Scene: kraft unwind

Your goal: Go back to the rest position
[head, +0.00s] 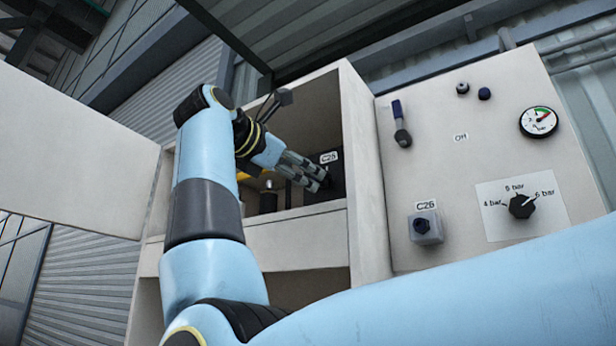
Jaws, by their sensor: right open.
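My right arm comes in from the lower right, bends up and reaches into an open cabinet (366,190). My right gripper (315,178) is open inside the upper compartment, its fingers pointing right. Its fingertips are close to a dark unit with a label reading C25 (329,157) on the compartment's right side. I cannot tell whether they touch it. My left gripper is not in view.
The cabinet door (75,150) stands open at the left. A shelf edge (300,211) runs below the gripper. To the right, a panel (450,165) carries a lever (402,125), a gauge (538,122), a pressure knob (521,206) and a C26 box (426,228).

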